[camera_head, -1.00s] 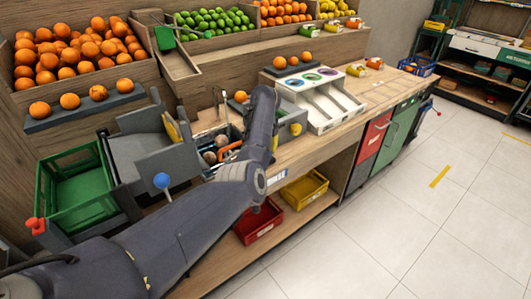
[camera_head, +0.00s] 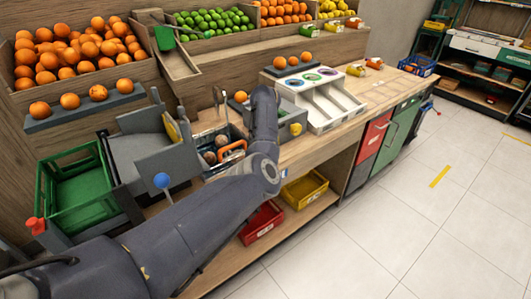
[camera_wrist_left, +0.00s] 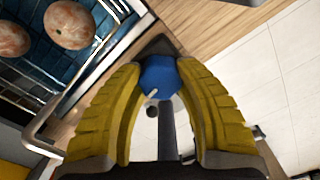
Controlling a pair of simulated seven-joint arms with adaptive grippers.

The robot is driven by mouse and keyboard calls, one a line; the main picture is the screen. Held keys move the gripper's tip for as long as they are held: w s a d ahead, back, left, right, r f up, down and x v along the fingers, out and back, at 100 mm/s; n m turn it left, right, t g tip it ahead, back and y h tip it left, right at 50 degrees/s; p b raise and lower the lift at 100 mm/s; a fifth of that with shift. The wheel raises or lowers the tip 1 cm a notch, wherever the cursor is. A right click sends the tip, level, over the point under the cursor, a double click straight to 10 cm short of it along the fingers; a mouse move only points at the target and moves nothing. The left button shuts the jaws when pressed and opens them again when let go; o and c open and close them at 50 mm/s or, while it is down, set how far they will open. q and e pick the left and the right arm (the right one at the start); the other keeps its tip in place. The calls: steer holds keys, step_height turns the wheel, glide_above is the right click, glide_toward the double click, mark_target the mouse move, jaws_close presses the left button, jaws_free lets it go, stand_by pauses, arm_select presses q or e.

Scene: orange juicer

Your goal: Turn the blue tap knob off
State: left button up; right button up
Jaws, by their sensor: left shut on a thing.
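The blue tap knob (camera_wrist_left: 160,76) shows in the left wrist view, with a small pale pin on its near side. It sits between the two yellow ribbed fingers of my left gripper (camera_wrist_left: 165,85), which is shut on it. A dark stem shows below the knob. In the head view my left arm hides the gripper and this knob. My right gripper is in neither view.
A wire-handled basin with brownish round fruit (camera_wrist_left: 70,25) lies beside the knob; tiled floor (camera_wrist_left: 240,70) is opposite. In the head view, a blue ball-ended lever (camera_head: 162,181) stands near the green crate (camera_head: 75,195). A white sorting tray (camera_head: 320,105) is right of my arm.

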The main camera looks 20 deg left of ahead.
arm_select(q)
steer(key=shift+m, duration=0.9)
steer(key=o, duration=1.3)
steer(key=shift+r, duration=0.1)
step_height(320, 180, up, 12)
steer(key=shift+f, duration=0.1)
